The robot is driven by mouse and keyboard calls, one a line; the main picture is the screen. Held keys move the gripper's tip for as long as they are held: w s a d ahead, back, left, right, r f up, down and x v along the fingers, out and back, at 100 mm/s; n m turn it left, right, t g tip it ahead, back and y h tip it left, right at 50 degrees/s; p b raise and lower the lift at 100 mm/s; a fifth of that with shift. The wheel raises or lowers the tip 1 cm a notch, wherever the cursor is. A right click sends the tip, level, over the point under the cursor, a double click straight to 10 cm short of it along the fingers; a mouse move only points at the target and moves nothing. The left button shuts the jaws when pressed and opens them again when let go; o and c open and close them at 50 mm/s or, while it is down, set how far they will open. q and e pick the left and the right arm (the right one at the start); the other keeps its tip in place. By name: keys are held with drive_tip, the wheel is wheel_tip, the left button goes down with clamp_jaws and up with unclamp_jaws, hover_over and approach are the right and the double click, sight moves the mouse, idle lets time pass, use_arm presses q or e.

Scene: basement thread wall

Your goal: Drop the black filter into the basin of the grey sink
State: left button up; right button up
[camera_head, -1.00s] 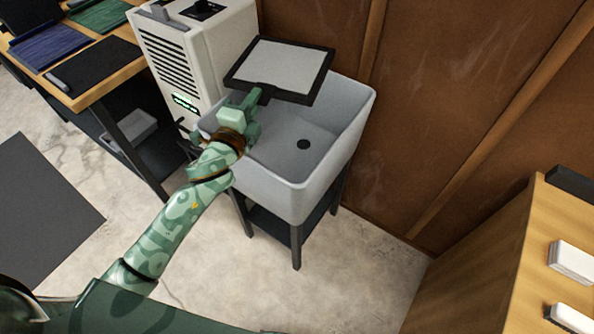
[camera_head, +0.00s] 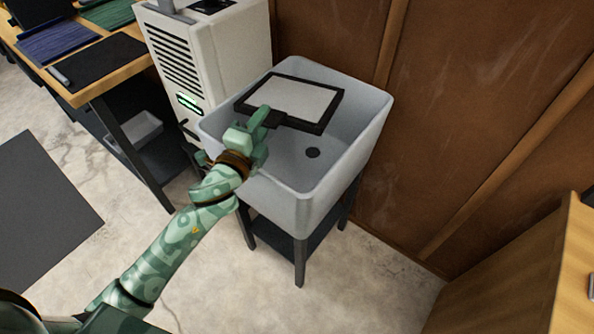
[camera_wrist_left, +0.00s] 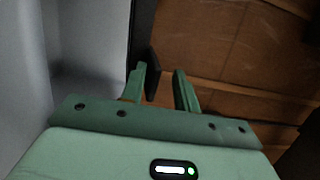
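The black filter (camera_head: 322,124) is a flat black frame with a pale panel. In the head view it lies over the basin of the grey sink (camera_head: 325,185), within the rim's outline and above the dark drain. Whether it touches the sink is unclear. My left gripper (camera_head: 262,118) is at the filter's near-left edge, by its short tab. In the left wrist view the fingers (camera_wrist_left: 162,88) are apart. The filter's dark tab (camera_wrist_left: 152,78) is close to the left finger, with a gap to the right finger. My right gripper is not in view.
A white vented machine (camera_head: 205,60) stands behind and left of the sink. A wooden workbench (camera_head: 100,85) with mats is at the upper left. A brown panelled wall (camera_head: 470,110) is behind on the right. A wooden cabinet (camera_head: 520,290) is at the lower right.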

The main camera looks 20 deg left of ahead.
use_arm(q)
drive_tip(key=shift+s+f, duration=0.1)
drive_tip(key=shift+s, duration=0.05)
drive_tip(key=s+a, duration=0.1)
drive_tip(key=s, duration=1.5)
drive_tip(key=shift+a+f+p, duration=0.2)
drive_tip(key=shift+f+p, duration=0.1)
drive_tip(key=shift+p, duration=0.1)
